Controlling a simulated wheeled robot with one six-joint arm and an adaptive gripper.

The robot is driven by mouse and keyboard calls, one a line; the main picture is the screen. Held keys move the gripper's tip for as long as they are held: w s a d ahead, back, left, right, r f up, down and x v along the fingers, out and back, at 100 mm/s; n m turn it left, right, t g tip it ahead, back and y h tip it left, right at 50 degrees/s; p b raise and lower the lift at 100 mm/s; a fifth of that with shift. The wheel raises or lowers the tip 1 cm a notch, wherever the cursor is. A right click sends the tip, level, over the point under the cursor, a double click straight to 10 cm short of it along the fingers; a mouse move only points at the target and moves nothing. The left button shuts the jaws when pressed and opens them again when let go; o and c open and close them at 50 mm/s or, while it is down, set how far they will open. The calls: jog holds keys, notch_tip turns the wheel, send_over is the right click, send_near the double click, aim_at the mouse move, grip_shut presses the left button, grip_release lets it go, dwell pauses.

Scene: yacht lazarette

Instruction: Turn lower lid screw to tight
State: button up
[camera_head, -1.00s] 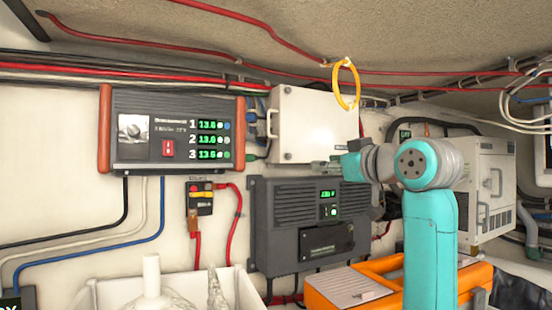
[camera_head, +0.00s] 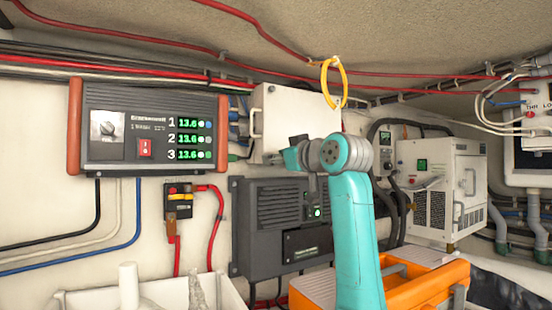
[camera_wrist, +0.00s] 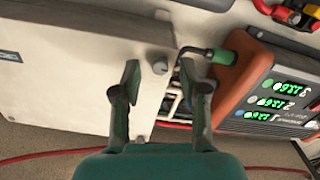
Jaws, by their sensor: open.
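A white box (camera_head: 295,115) with a flat lid is mounted on the wall. In the wrist view the lid (camera_wrist: 75,85) fills the left side, and one grey round lid screw (camera_wrist: 160,67) stands near its edge. The picture there is turned over, so this is the lower screw; I cannot read its setting. My gripper (camera_wrist: 161,80) is open, with one finger on each side of the screw in the picture. I cannot tell whether they touch it. In the head view my gripper (camera_head: 290,158) is at the box's lower part and hides that area.
A charger panel with green digits (camera_head: 150,130) hangs left of the box, with a cable plug (camera_wrist: 222,57) close to my fingers. A dark unit (camera_head: 275,225) is below. A yellow ring (camera_head: 333,82) hangs at the box's upper right. An orange case (camera_head: 425,285) stands below right.

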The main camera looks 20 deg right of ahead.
jog(key=shift+w+a, duration=0.15)
jog(key=shift+w, duration=0.25)
jog(key=shift+c, duration=0.2)
grip_shut()
jog(key=shift+m, duration=8.9)
